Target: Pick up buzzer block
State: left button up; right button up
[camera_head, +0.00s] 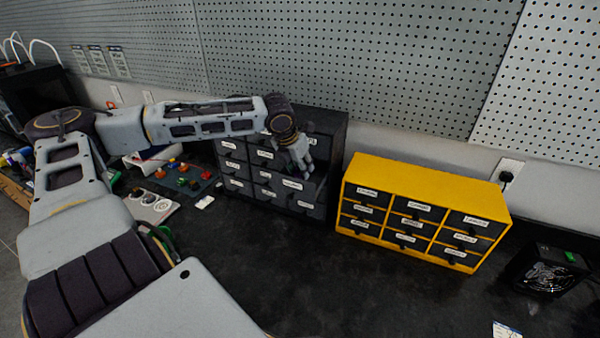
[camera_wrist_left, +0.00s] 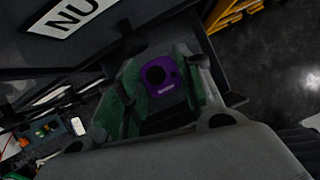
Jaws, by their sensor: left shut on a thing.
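The buzzer block (camera_wrist_left: 167,90) is a small purple block with a black round part and small white lettering, seen in the left wrist view. It sits between the green finger pads of my left gripper (camera_head: 302,172), which is shut on it. The gripper points down at an open drawer on the right side of the dark drawer cabinet (camera_head: 325,124). In the head view the block is hidden by the fingers and drawer. I cannot tell if the block touches the drawer floor. My right gripper is not in view.
A yellow cabinet (camera_head: 410,179) with dark labelled drawers stands to the right. A board with coloured parts (camera_head: 186,180) lies left of the dark cabinet. A black box (camera_head: 546,270) is at the far right. The dark tabletop (camera_head: 340,290) in front is clear.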

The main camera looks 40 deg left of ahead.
aim_at(299, 174)
pick_arm(q)
notch_tip(299, 174, up, 7)
jog(key=shift+r, duration=0.2)
jog(key=shift+s, duration=0.15)
jog(key=shift+s+d+b, duration=0.25)
jog(key=shift+s+b, duration=0.15)
jog(key=shift+b, duration=0.35)
jog(key=s+b, duration=0.1)
jog(key=b, duration=0.1)
jog(key=s+d+b, duration=0.1)
jog(key=b, duration=0.1)
jog(key=s+d+b, duration=0.1)
jog(key=b, duration=0.1)
jog(key=shift+s+f, duration=0.1)
jog(key=shift+s, duration=0.25)
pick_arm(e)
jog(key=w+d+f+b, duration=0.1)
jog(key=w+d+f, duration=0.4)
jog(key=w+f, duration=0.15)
pick_arm(q)
jog(key=s+d+b, duration=0.6)
jog(key=s, duration=0.6)
jog(key=shift+d, duration=0.4)
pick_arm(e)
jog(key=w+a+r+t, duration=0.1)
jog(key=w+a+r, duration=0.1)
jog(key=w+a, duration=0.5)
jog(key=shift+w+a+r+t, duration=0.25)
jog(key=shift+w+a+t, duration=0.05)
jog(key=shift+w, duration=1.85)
